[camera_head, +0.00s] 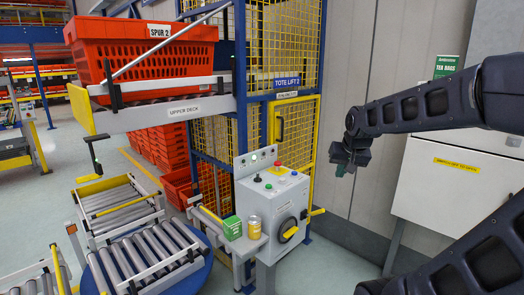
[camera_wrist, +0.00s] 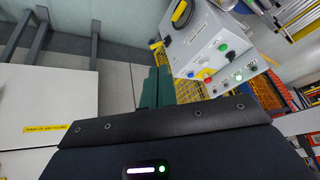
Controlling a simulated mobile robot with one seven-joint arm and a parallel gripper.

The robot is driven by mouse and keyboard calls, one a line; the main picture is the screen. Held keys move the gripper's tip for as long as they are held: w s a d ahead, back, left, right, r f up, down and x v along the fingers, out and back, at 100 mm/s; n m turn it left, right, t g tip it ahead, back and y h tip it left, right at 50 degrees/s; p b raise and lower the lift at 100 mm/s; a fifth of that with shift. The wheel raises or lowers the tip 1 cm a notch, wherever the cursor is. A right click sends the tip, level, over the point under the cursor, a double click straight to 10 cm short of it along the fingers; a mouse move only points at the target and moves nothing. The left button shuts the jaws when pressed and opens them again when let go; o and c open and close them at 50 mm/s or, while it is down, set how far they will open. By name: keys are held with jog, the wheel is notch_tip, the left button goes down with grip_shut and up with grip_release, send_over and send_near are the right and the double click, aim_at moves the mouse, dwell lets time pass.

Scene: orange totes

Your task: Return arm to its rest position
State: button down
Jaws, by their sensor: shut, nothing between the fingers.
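My arm reaches in from the right edge of the head view, roughly level, with its wrist bent down. My gripper (camera_head: 341,170) hangs in the air in front of the grey wall panels, to the right of the control box, touching nothing. In the wrist view its two dark green fingers (camera_wrist: 158,86) lie side by side, shut, with nothing between them.
The grey control box (camera_head: 277,205) has buttons and a yellow-handled switch. Beside it, a green box (camera_head: 232,227) and a yellow can (camera_head: 254,227) stand on a small shelf. An orange tote (camera_head: 145,57) sits on the upper deck. A white cabinet (camera_head: 450,190) stands behind my arm.

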jog(key=s+d+n+g, duration=0.1)
jog(key=s+d, duration=0.2)
jog(key=s, duration=0.7)
jog(key=shift+s+f+h, duration=0.25)
jog(key=shift+s+h, duration=0.05)
